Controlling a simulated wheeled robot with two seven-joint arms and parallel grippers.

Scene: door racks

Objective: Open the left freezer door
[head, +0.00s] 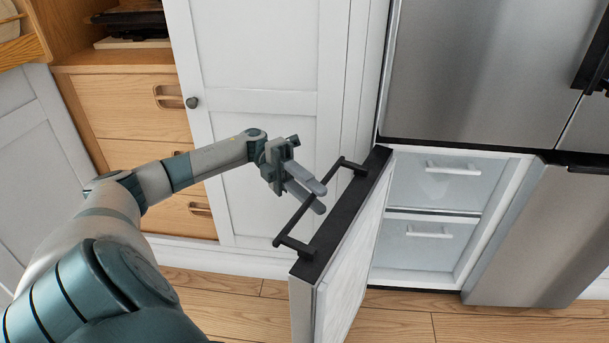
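The left freezer door (345,262) stands swung wide open, its dark top edge facing up and its outer face to the left. Its black bar handle (292,222) is on that outer face. My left gripper (319,199) is at the middle of the handle, its two grey fingers a little apart and overlapping the bar in the head view. I cannot tell whether the fingers touch the bar. My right gripper is not in view.
Inside the freezer are two pale drawers (428,232) with white handles. The right freezer door (520,235) is shut, and the steel upper doors (480,70) are above. A white cabinet (262,50) and wooden drawers (125,108) are at left. Bare wooden floor (400,325) lies below.

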